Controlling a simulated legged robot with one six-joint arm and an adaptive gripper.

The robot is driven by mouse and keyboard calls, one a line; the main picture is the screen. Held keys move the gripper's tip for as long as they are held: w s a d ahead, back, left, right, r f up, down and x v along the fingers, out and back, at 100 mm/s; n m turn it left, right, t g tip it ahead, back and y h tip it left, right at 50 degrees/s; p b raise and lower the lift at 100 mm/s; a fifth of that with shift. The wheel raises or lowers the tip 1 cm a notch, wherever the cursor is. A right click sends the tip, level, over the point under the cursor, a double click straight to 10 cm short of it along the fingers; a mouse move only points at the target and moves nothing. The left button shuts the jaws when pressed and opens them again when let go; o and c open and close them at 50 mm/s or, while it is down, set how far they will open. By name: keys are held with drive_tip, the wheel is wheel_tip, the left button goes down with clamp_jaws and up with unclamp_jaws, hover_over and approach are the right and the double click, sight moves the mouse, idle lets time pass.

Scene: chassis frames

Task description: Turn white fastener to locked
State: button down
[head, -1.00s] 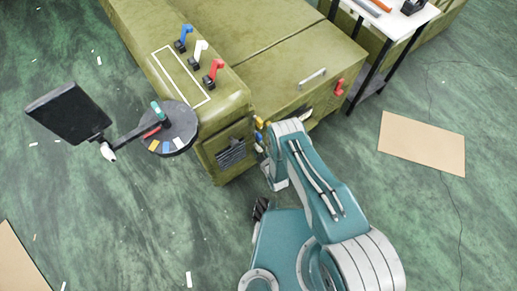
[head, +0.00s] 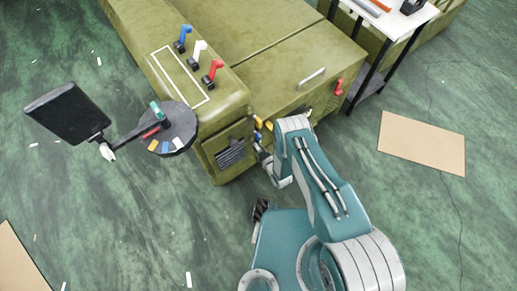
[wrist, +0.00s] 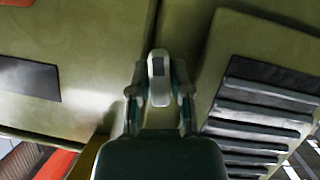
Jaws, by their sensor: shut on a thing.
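The white fastener (wrist: 159,66) shows in the wrist view as a pale upright tab with a dark rectangle near its top. It stands against the olive chassis, by the seam between two panels. My gripper (wrist: 160,92) has one finger on each side of the fastener and is shut on it. In the head view my gripper (head: 263,158) is at the chassis's front corner, largely hidden by my arm. The fastener cannot be made out clearly there.
Blue (head: 184,37), white (head: 199,50) and red (head: 214,70) levers stand on top of the chassis. A louvred vent (wrist: 262,110) is right of my gripper. A round tray (head: 170,128) with a screen stands left. Open floor lies right, with a cardboard sheet (head: 423,142).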

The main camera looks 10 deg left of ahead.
drive_tip(key=shift+m+g+y, duration=0.4)
drive_tip(key=shift+m+g, duration=0.1)
drive_tip(key=shift+m, duration=0.3)
drive_tip(key=c, duration=0.6)
unclamp_jaws()
drive_tip(key=v, duration=1.1)
drive_tip(key=shift+s+d, duration=0.2)
drive_tip(key=shift+d, duration=0.15)
drive_tip(key=shift+s+r, duration=0.1)
